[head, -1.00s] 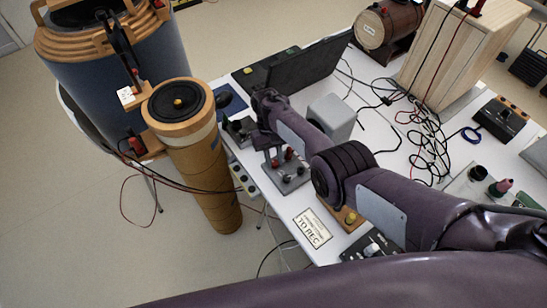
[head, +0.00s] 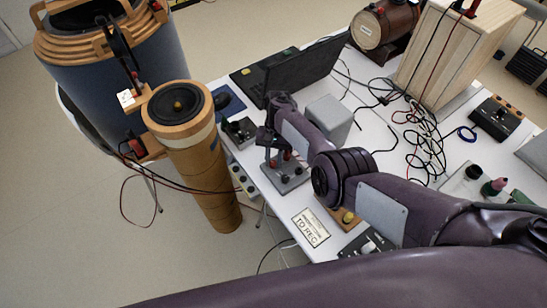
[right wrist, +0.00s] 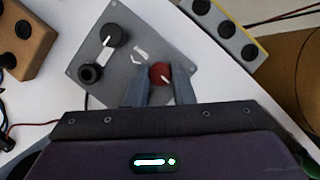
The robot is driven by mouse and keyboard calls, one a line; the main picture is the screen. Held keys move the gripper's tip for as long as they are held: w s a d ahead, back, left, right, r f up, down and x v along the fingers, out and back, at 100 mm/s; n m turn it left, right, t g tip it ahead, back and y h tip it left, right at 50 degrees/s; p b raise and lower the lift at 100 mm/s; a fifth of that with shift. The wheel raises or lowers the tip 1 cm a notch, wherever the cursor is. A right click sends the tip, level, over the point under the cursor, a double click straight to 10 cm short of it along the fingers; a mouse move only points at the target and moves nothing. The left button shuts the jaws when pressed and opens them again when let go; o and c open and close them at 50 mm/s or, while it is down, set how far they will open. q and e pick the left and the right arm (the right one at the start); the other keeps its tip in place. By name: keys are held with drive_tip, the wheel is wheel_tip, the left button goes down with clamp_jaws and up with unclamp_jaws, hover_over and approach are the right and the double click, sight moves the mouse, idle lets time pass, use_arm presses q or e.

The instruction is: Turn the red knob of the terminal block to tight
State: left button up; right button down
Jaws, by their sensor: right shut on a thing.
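The grey terminal block (head: 292,180) stands near the table's left edge in the head view. In the right wrist view its grey plate (right wrist: 118,72) carries a red knob (right wrist: 160,71) with a white line pointing to the lower right. White arrow-like marks lie beside it. A black knob with a white line (right wrist: 113,36) and a black socket (right wrist: 90,74) are on the plate's left part. My right gripper (right wrist: 160,80) has its fingers on either side of the red knob, shut on it. In the head view my right gripper (head: 271,146) hides part of the block. My left gripper is not in view.
A black laptop (head: 300,72) and a grey box (head: 331,115) stand behind my right arm. A small black box (head: 239,131) is close by on the left. Tangled cables (head: 420,140) lie to the right. A sign (head: 311,228) lies at the front.

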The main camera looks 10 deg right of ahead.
sight(275, 157)
drive_tip(key=c, duration=1.2)
unclamp_jaws()
drive_tip(key=shift+c, duration=0.2)
drive_tip(key=shift+r, duration=0.1)
drive_tip(key=v, duration=0.7)
drive_tip(key=shift+w+r, duration=0.15)
drive_tip(key=shift+r, duration=0.15)
